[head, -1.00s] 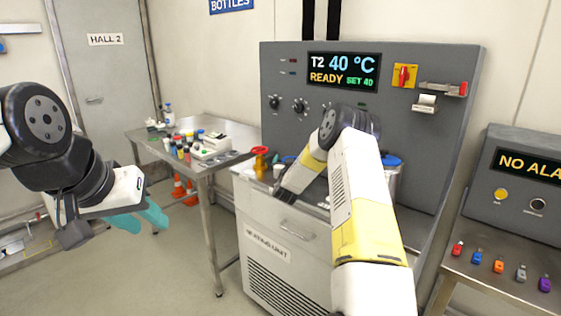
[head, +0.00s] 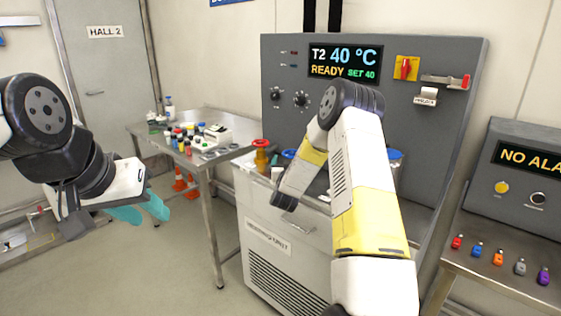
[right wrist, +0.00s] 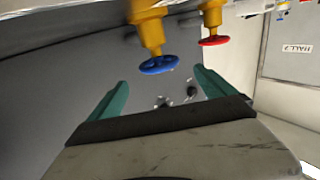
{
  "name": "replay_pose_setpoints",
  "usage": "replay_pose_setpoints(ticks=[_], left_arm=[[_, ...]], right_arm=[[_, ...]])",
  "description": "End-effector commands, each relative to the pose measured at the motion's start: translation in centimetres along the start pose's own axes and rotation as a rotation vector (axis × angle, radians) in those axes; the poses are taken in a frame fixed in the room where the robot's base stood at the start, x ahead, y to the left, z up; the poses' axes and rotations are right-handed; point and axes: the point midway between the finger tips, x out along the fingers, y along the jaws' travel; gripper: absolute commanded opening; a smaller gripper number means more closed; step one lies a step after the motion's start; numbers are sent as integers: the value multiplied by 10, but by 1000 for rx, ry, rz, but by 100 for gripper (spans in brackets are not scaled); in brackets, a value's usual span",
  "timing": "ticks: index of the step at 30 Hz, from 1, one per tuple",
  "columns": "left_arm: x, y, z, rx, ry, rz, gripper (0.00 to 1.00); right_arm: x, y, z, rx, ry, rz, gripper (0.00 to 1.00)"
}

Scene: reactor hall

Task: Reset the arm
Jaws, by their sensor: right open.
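The right arm (head: 365,185) is raised and bent in front of the heating unit; its gripper is hidden in the head view. In the right wrist view my right gripper (right wrist: 160,82) has its two teal fingers wide apart with nothing between them. A yellow valve with a blue handwheel (right wrist: 158,64) and one with a red handwheel (right wrist: 214,40) show beyond the fingertips, apart from them. My left gripper (head: 140,209) hangs at the left, over the floor, with teal fingers and nothing visibly held; its opening is unclear.
The heating unit (head: 270,242) stands in front, its panel display (head: 344,62) reading T2 40 °C READY. A steel table (head: 212,165) with bottles stands left of it. An alarm console (head: 515,220) is at right. Open floor lies at lower left.

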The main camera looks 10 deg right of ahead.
Motion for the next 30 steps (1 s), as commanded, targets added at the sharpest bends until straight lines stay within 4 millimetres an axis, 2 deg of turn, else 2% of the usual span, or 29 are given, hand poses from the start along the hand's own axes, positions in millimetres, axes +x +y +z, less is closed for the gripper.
replay_pose_setpoints(ticks=[5, 8, 10, 14, 17, 21, 26, 30], left_arm=[[0, 0, 0, 0, 0, 0, 36], [0, 0, 0, 0, 0, 0, 36], [0, 0, 0, 0, 0, 0, 36], [0, 0, 0, 0, 0, 0, 36], [0, 0, 0, 0, 0, 0, 36], [0, 0, 0, 0, 0, 0, 36], [0, 0, 0, 0, 0, 0, 36], [0, 0, 0, 0, 0, 0, 36]], right_arm=[[0, -3, -8, 2, -9, -15, 94], [-4, -11, -31, 9, -38, -62, 94], [-12, -20, -54, 14, -79, -113, 94], [-42, -35, -100, 17, -182, -215, 94], [-75, -41, -128, 14, -271, -281, 94], [-133, -40, -158, 1, -400, -354, 94], [-212, -28, -179, -16, -556, -409, 94], [-289, -7, -186, -29, -696, -435, 94]])
